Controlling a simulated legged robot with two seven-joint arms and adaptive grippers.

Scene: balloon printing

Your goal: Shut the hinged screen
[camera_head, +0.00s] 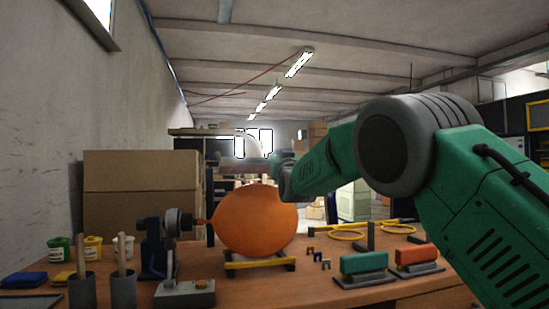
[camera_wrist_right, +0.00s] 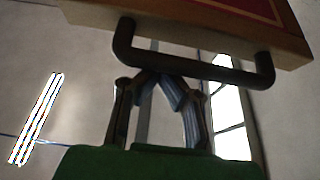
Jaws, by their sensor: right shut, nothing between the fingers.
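In the right wrist view, the wooden edge of the hinged screen (camera_wrist_right: 240,30) crosses the top, with part of its red face showing. A dark bar handle (camera_wrist_right: 205,67) hangs from that edge. My right gripper (camera_wrist_right: 162,76) is shut and empty, its fingertips close together right at the handle bar; I cannot tell whether they touch it. In the head view, my right gripper (camera_head: 284,174) is small and partly hidden by my arm, above the orange balloon (camera_head: 257,222). The screen is hard to make out there; its hinge is not clear. My left gripper is not in view.
The balloon sits over a yellow-edged stand (camera_head: 260,265), its neck toward a dark clamp-like device (camera_head: 178,220). Ink pots (camera_head: 92,249), cups with sticks (camera_head: 122,287), a teal squeegee-like block (camera_head: 364,263) and an orange one (camera_head: 416,255) stand on the wooden table (camera_head: 225,288).

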